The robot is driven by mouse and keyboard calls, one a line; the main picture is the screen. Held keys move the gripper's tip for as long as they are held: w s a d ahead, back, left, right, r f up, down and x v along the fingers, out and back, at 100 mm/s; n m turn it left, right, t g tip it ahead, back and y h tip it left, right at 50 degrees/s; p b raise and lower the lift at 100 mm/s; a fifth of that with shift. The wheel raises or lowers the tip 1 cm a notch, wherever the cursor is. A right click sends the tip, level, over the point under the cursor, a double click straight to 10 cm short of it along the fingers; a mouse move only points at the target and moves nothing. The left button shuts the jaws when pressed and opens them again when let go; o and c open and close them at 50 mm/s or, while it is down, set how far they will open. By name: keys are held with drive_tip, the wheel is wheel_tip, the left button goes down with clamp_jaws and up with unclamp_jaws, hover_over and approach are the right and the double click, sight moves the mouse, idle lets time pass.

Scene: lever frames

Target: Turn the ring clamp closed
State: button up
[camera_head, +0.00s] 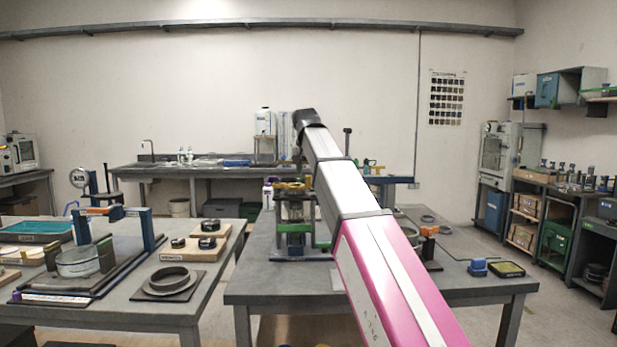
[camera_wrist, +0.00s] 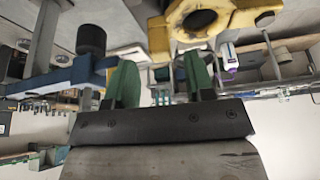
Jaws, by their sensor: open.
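My gripper (camera_wrist: 160,62) shows in the wrist view with its two green fingers apart and nothing between them. A yellow ring-shaped clamp (camera_wrist: 226,18) with a dark round opening is just beyond the fingers, toward the upper right. A blue arm with a black cylindrical knob (camera_wrist: 91,38) is to the left of the fingers, apart from them. In the head view the yellow part (camera_head: 292,187) tops a fixture (camera_head: 293,225) on the middle table. My arm covers much of the view there, and I cannot tell how far the clamp is turned.
The left table (camera_head: 135,310) carries a ring on a plate (camera_head: 170,282) and a blue-posted fixture (camera_head: 148,228). Floor shows between the tables.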

drive_tip(key=v, duration=0.7)
drive_tip(key=shift+s+r, duration=0.1)
